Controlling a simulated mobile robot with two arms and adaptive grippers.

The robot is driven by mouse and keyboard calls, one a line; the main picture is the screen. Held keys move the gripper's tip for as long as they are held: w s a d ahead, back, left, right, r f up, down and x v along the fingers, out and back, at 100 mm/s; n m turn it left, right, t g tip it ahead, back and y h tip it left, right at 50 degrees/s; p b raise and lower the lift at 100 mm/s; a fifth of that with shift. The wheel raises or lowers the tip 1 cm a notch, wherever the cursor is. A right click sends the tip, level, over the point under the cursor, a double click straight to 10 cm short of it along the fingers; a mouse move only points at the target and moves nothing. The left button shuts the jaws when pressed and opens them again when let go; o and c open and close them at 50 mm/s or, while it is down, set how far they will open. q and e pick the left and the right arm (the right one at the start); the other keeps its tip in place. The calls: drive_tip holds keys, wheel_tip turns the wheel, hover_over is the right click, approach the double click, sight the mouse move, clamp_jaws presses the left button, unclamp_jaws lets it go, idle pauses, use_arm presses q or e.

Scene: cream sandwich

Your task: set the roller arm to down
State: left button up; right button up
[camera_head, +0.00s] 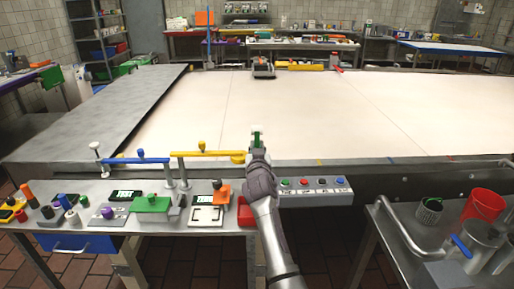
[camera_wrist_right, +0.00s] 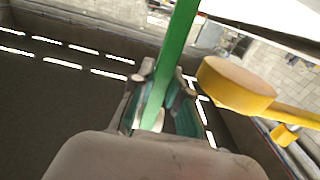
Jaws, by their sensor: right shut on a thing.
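My right gripper (camera_head: 258,147) reaches forward to the front edge of the large pale table. It is shut on a green bar (camera_wrist_right: 178,58), which runs up between the fingers in the right wrist view (camera_wrist_right: 163,108). Only a little of the green bar (camera_head: 257,135) shows in the head view. A yellow arm (camera_head: 205,153) on a post lies level just left of the gripper. Its round yellow end (camera_wrist_right: 237,86) is close beside the green bar. A blue arm (camera_head: 140,159) lies further left. No label shows which one is the roller arm. My left gripper is not in view.
The front bench (camera_head: 165,223) holds a green block (camera_head: 151,204), an orange block and several small parts. A button panel (camera_head: 315,184) is right of my right arm. A red bucket (camera_head: 484,207) stands at the right. The pale tabletop (camera_head: 300,110) is mostly clear.

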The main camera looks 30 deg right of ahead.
clamp_jaws()
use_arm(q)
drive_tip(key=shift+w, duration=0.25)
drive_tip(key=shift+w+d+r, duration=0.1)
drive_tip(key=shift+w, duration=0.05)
